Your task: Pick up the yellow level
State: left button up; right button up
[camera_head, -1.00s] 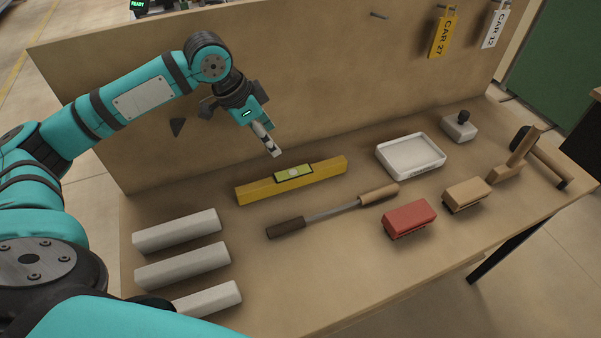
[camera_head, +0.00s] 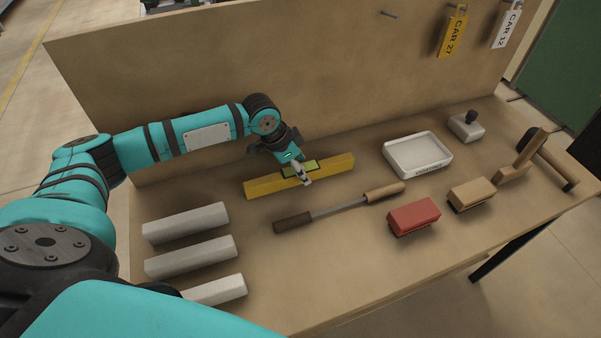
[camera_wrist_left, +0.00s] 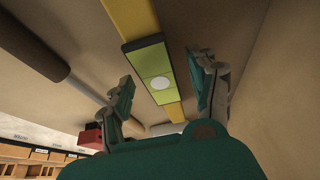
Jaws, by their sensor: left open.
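The yellow level (camera_head: 335,168) lies on the wooden bench near the back board, with a green vial block in its middle. My left gripper (camera_head: 302,178) has its fingers at the middle of the level and partly hides the green block. In the left wrist view the level (camera_wrist_left: 133,20) runs between the two open fingers of my left gripper (camera_wrist_left: 160,85), one finger on each side. Whether the fingers touch the level cannot be told. My right gripper is not in view.
A long tool with two wooden handles (camera_head: 340,207) lies just in front of the level. Several pale bars (camera_head: 186,222) lie at the left. A red block (camera_head: 414,216), a white tray (camera_head: 418,154) and a tan block (camera_head: 471,194) are to the right. The upright back board (camera_head: 300,70) stands behind.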

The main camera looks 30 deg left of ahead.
pick_arm(q)
jog(key=shift+w+d+f, duration=0.1)
jog(key=shift+w+f, duration=0.05)
jog(key=shift+f, duration=0.25)
jog(key=shift+c, duration=0.2)
jog(key=shift+r, duration=0.1)
grip_shut()
